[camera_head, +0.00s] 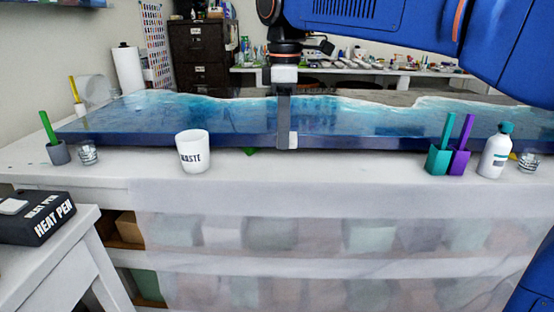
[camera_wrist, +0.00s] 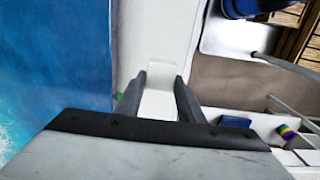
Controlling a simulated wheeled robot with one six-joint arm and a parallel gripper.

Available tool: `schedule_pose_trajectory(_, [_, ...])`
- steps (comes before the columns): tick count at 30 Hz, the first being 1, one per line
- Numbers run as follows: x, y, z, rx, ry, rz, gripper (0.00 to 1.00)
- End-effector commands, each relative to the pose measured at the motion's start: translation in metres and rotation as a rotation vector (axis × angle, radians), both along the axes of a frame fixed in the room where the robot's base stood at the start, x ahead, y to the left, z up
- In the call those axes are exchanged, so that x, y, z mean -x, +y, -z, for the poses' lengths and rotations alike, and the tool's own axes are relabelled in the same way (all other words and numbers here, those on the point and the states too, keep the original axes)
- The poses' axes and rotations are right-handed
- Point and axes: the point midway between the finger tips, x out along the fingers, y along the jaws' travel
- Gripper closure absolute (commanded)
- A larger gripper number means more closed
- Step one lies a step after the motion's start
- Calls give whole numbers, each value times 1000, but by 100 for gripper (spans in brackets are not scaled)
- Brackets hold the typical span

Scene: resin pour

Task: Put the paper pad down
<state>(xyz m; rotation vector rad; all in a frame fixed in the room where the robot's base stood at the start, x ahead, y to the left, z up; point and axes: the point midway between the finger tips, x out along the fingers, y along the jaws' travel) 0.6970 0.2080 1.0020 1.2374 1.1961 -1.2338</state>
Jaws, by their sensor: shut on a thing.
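My gripper (camera_head: 286,138) points down at the front edge of the blue resin slab, above the white worktop. In the wrist view my gripper (camera_wrist: 160,85) has its two dark fingers closed on a small white piece, which I take to be the paper pad (camera_wrist: 158,104).
A white WASTE cup (camera_head: 193,153) stands left of my gripper. Teal (camera_head: 439,158) and purple (camera_head: 460,160) holders and a white bottle (camera_head: 495,152) stand right. The blue slab (camera_head: 180,112) lies behind. The worktop (camera_head: 340,166) between cup and holders is mostly clear.

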Motion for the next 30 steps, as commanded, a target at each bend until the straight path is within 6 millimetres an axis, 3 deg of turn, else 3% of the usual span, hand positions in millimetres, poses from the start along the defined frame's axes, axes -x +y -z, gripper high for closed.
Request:
schedule_pose_trajectory(17, [1, 0, 58, 0, 0, -1, 94])
schedule_pose_trajectory(29, [0, 0, 64, -1, -1, -1, 94])
schedule_pose_trajectory(30, [0, 0, 64, -1, -1, -1, 61])
